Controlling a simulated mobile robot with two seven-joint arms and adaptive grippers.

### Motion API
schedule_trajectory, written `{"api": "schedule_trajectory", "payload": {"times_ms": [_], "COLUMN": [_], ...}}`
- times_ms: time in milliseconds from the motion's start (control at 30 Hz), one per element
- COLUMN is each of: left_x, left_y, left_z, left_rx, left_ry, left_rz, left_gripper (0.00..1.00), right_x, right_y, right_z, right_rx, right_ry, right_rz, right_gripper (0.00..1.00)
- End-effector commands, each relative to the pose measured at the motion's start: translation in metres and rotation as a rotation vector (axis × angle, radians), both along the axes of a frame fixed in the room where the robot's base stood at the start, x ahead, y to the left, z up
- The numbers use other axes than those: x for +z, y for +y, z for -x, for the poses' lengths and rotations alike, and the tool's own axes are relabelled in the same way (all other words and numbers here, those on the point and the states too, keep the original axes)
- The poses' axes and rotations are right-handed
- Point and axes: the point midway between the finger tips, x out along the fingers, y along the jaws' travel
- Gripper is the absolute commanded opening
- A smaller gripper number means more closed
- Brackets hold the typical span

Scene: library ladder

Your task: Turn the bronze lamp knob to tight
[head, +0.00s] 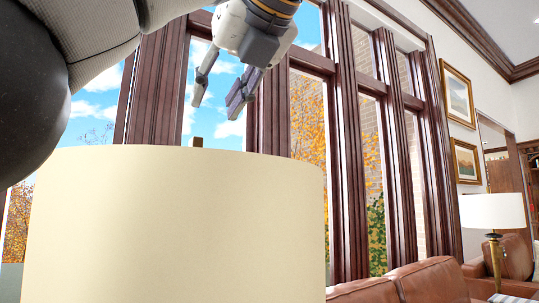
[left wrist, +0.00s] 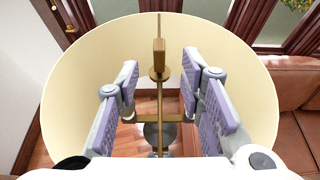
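The lamp's large cream shade (head: 180,230) fills the lower left of the head view. The tip of the bronze knob (head: 197,142) shows just above its top rim. In the left wrist view the knob (left wrist: 158,52) is a flat upright bronze piece above a small round disc, over the metal frame inside the open shade (left wrist: 62,90). My left gripper (head: 216,108) is above the shade, pointing down, open and empty. In the left wrist view its fingers (left wrist: 160,72) are spread to either side of the knob, apart from it. My right gripper is not in view.
A brown leather sofa (head: 425,284) is at the lower right of the head view. A second lamp with a white shade (head: 492,210) stands beyond it. Tall dark-wood windows (head: 350,120) rise behind the shade. The shade's rim surrounds the knob.

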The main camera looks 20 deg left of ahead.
Motion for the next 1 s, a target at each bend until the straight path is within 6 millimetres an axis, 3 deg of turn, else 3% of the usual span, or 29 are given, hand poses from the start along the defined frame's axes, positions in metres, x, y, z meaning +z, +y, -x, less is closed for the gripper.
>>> {"api": "schedule_trajectory", "payload": {"times_ms": [500, 867, 900, 1000], "left_x": [-0.041, -0.046, -0.046, -0.046], "left_y": [0.075, 0.084, 0.084, 0.084], "left_z": [-0.064, -0.072, -0.072, -0.072], "left_rx": [0.001, 0.000, 0.000, 0.000], "left_ry": [0.000, -0.002, -0.002, -0.001], "left_rz": [0.000, -0.001, -0.001, -0.001], "left_gripper": [0.35, 0.35, 0.33, 0.10], "right_x": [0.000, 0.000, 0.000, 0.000], "right_y": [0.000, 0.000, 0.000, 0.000], "right_z": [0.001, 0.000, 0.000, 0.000], "right_rx": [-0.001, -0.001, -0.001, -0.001], "right_ry": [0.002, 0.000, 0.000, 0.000], "right_rz": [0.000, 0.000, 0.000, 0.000], "right_gripper": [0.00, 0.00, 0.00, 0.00]}}
